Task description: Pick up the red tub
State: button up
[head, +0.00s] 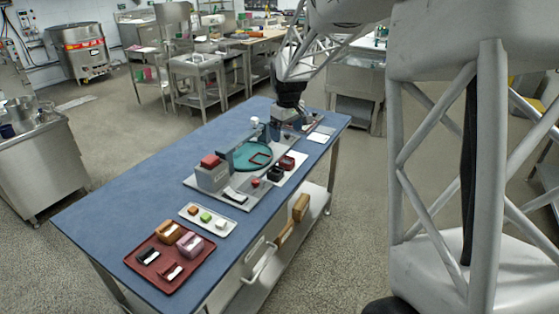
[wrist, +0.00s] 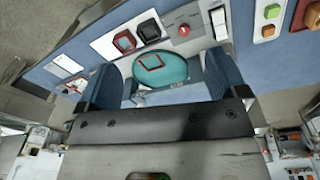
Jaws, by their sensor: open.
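The red tub (head: 287,163) is a small dark-red open box on a pale mat beside the mill. A black tub (head: 274,174) stands next to it. My gripper (head: 290,110) is over the far part of the blue table, behind the teal round dish (head: 240,164). In the wrist view my gripper (wrist: 160,63) has its two blue fingers wide apart, with nothing held. The dish and a red square outline show between and beyond them.
The mill's grey block (head: 213,178) with a red top stands left of the dish. A white tray (head: 190,224) with small coloured blocks and a dark-red tray (head: 141,272) with several containers lie nearer. The table's left part (head: 120,200) is clear.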

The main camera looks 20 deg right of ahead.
jog(key=w+d+f+n, duration=0.2)
jog(key=w+d+f, duration=0.1)
jog(key=w+f, duration=0.75)
jog(key=n+g, duration=0.1)
send_near(287, 161)
jog(key=s+a, duration=0.1)
jog(key=s, duration=0.2)
jog(key=shift+f, duration=1.3)
jog(key=shift+w+d+f, duration=0.1)
jog(key=shift+f, duration=1.2)
jog(key=shift+d+f, duration=0.1)
jog(key=shift+f, duration=1.2)
jog(key=c, duration=1)
